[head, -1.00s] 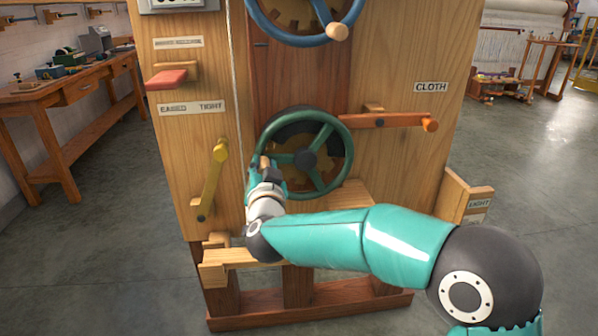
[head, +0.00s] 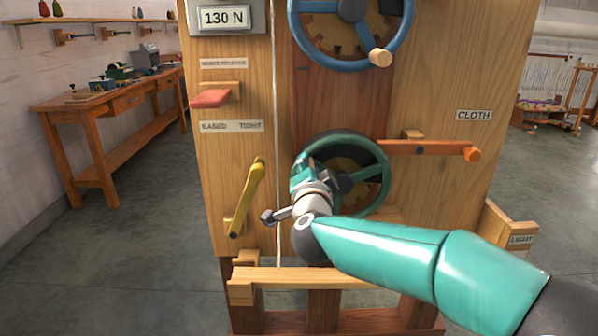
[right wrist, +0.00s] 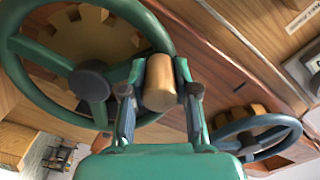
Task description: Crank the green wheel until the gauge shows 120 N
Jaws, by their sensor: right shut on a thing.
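The green wheel (head: 378,196) is mounted low on the wooden panel. In the right wrist view, my right gripper (right wrist: 160,82) is shut on the wheel's wooden handle (right wrist: 159,80), with one finger on each side. The green wheel (right wrist: 88,84) fills the left of that view. My left gripper is not in view.
A blue wheel (head: 401,50) with a wooden knob is above. A yellow lever (head: 247,197) stands at the left, a red lever (head: 210,98) higher up, and an orange lever (head: 432,149) at the right. A workbench (head: 85,103) stands far left.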

